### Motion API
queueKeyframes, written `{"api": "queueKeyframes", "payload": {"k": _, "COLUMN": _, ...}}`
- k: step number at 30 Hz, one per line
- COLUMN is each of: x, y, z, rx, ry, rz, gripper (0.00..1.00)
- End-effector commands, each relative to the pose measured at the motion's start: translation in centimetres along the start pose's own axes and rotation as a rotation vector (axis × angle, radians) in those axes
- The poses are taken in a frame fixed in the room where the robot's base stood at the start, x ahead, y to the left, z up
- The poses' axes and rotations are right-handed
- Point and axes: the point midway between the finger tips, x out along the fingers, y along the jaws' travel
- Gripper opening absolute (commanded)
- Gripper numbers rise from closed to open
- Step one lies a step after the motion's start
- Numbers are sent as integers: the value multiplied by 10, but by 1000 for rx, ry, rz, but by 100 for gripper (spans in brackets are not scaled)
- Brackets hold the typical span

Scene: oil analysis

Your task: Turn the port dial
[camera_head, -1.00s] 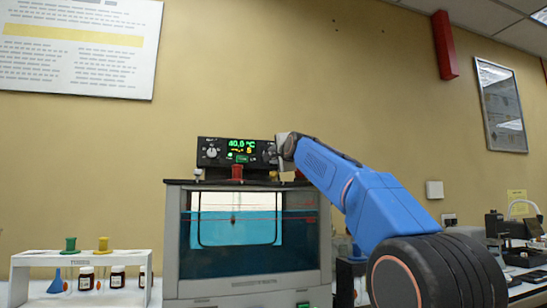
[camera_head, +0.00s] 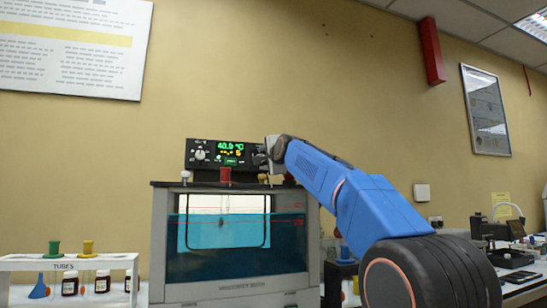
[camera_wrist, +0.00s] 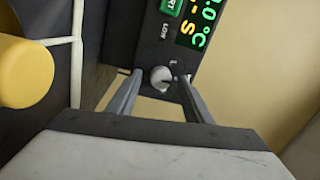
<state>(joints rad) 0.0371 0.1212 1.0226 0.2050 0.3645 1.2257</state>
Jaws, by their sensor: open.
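The black control panel (camera_head: 228,155) stands on top of the water bath. It has a lit green and yellow display and a pale dial (camera_head: 200,155) on its left. In the wrist view a second, small grey dial (camera_wrist: 161,78) sits near the panel's end, beside the "LOW" label. My gripper (camera_wrist: 162,75) is open, with its two fingers on either side of this dial. I cannot tell whether they touch it. In the head view my gripper (camera_head: 268,160) is at the panel's right end and largely hides that dial.
The glass-fronted bath (camera_head: 225,250) with blue liquid stands below the panel. A red cap (camera_head: 225,174) rises in front of the panel. A yellow cap (camera_wrist: 24,72) is at the left in the wrist view. A tube rack (camera_head: 70,262) stands at left.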

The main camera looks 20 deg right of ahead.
Motion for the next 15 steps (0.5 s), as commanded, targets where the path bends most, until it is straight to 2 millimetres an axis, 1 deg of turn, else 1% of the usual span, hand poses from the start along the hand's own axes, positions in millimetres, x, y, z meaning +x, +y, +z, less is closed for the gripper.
{"api": "queueKeyframes", "payload": {"k": 1, "x": -7, "y": -1, "z": 0, "rx": 0, "ry": 0, "rz": -1, "gripper": 46}}
{"api": "queueKeyframes", "payload": {"k": 15, "x": -79, "y": -1, "z": 0, "rx": 0, "ry": 1, "rz": -1, "gripper": 46}}
